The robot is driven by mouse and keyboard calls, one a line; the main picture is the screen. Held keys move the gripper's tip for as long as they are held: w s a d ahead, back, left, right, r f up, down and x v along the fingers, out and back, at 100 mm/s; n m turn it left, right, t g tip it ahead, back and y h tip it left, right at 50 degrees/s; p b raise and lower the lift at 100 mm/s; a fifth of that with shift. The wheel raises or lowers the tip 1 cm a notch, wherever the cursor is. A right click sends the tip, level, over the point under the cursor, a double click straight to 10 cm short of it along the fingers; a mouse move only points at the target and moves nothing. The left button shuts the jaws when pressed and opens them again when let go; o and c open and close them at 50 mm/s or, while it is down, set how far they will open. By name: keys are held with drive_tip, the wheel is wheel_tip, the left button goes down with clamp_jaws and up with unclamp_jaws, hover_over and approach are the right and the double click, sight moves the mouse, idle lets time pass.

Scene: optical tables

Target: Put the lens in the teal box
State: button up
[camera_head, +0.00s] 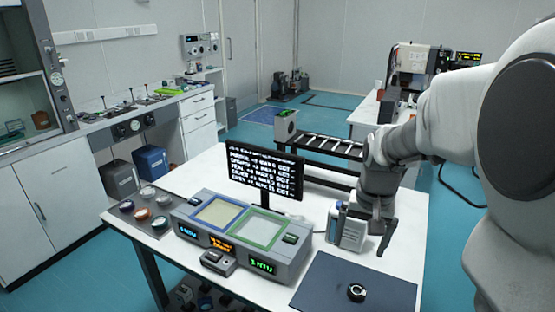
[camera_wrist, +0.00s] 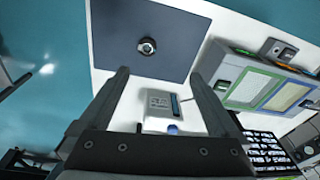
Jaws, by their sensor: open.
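A small round black part with a pale centre, which looks like the lens (camera_head: 356,292), lies on a dark mat (camera_head: 325,272) at the table's front right. In the wrist view the lens (camera_wrist: 147,46) is beyond my fingertips, on the mat (camera_wrist: 105,35). My gripper (camera_head: 384,238) hangs above the table's right side, behind the mat, beside a white container. In the wrist view my gripper (camera_wrist: 160,76) has its fingers wide apart with nothing held between them. I cannot pick out a clearly teal box in either view.
The white container (camera_head: 348,230) with a blue cap (camera_wrist: 172,129) stands close to my gripper. A grey console (camera_head: 290,270) with blue- and green-framed panels fills the table's middle, before a black text screen (camera_head: 265,172). A tray of small round parts (camera_head: 142,214) lies left.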

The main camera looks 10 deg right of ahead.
drive_tip(key=w+d+f+m+g+p, duration=0.1)
drive_tip(key=w+d+f+m+p, duration=0.1)
drive_tip(key=w+d+p, duration=0.15)
hover_over(357, 290)
drive_tip(key=f, duration=1.3)
drive_tip(key=shift+w+d, duration=0.1)
drive_tip(key=shift+d, duration=0.1)
drive_tip(key=shift+a+f, duration=0.2)
drive_tip(key=shift+f, duration=2.45)
clamp_jaws()
drive_tip(key=shift+r, duration=0.15)
